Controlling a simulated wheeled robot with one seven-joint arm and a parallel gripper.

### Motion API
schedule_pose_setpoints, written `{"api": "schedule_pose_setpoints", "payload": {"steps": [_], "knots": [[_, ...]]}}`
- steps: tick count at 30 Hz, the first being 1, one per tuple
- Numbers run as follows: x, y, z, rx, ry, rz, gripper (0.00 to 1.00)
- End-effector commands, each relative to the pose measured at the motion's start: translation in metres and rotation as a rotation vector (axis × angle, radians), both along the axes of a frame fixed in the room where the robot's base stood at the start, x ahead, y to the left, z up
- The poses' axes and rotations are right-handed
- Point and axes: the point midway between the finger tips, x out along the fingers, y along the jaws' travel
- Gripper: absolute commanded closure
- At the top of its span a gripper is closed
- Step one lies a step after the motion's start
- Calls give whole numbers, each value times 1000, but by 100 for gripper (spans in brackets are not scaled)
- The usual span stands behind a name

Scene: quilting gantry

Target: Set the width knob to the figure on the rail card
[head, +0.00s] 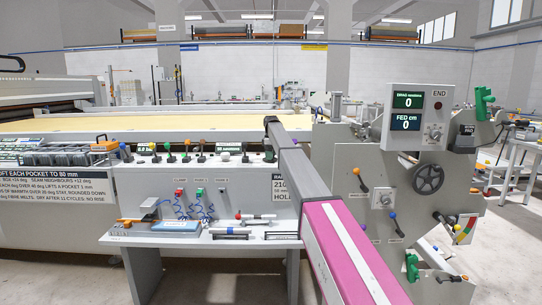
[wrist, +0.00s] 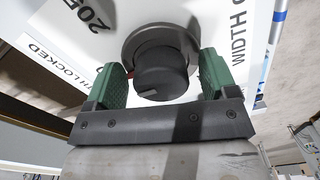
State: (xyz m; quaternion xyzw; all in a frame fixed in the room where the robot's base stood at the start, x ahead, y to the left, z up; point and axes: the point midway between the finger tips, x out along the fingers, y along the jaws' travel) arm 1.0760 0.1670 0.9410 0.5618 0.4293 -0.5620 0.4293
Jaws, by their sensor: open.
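The width knob (wrist: 160,80) is black and round, with a pale pointer line on its face, in a grey collar on a white panel. My gripper (wrist: 162,64) is open, with one green finger on each side of the knob. I cannot tell whether either finger touches it. The knob and my gripper are not distinguishable in the head view.
A shelf (head: 200,240) with tools and fittings stands in front of the console. A row of coloured levers (head: 186,158) lines the console top. At right, a grey end housing (head: 345,150) carries a handwheel (head: 428,179) and displays (head: 407,112) reading 0.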

Motion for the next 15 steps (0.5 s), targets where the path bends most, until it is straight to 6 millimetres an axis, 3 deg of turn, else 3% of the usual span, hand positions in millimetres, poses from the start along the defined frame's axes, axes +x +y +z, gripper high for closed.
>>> {"api": "schedule_pose_setpoints", "payload": {"steps": [3, 5, 8, 15], "knots": [[0, 0, 0, 0, 0, 0, 21], [0, 0, 0, 0, 0, 0, 37], [0, 0, 0, 0, 0, 0, 70], [0, 0, 1, 0, 0, -7, 70]]}}
